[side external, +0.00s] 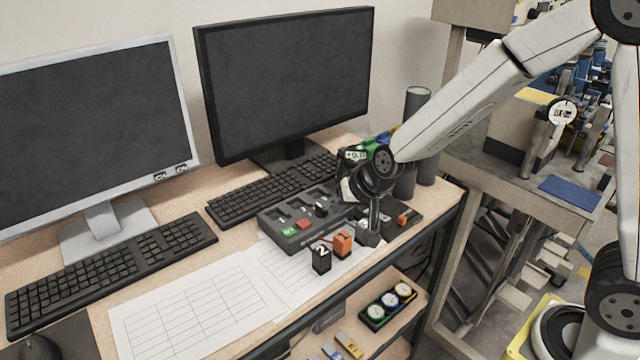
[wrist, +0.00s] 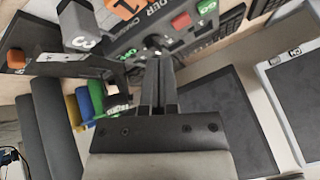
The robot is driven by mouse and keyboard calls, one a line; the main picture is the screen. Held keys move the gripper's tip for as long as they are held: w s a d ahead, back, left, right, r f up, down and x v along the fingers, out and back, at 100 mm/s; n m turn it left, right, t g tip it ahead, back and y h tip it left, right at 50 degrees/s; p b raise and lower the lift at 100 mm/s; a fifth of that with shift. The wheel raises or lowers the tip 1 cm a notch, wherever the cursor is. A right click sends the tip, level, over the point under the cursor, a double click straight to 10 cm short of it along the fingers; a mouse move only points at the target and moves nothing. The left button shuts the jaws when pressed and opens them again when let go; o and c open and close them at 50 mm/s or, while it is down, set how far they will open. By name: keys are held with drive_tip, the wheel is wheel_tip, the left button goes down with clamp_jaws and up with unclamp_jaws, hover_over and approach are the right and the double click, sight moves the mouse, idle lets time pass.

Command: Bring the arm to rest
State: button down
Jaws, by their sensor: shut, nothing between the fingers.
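My gripper (side external: 374,222) hangs over the right end of a dark control box (side external: 268,224) on the desk, fingers pointing down. In the wrist view the fingers (wrist: 158,60) are together and hold nothing. Their tips appear close to a round black knob on the box (wrist: 130,48), but I cannot tell whether they touch it. The box carries sliders or levers, a green button (side external: 289,232) and a red button (side external: 304,223). My arm reaches in from the right, and the gripper hides part of the box's right end.
A black block marked 2 (side external: 321,258), an orange block marked 1 (side external: 343,244) and a grey block marked 3 (wrist: 82,28) stand by the box. Two monitors (side external: 284,80) and keyboards (side external: 112,262) stand behind and left. Dark cylinders (side external: 417,105) stand at the right. Papers (side external: 190,310) lie in front.

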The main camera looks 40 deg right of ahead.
drive_tip(key=s+d+f+n+g, duration=0.1)
drive_tip(key=s+d+n+g, duration=0.1)
drive_tip(key=s, duration=0.6)
drive_tip(key=s+d+n+g+h, duration=0.1)
drive_tip(key=s+d+n+g, duration=0.1)
drive_tip(key=s, duration=0.5)
drive_tip(key=shift+s+d+f+n, duration=0.35)
drive_tip(key=shift+d+n, duration=0.05)
drive_tip(key=shift+d, duration=0.45)
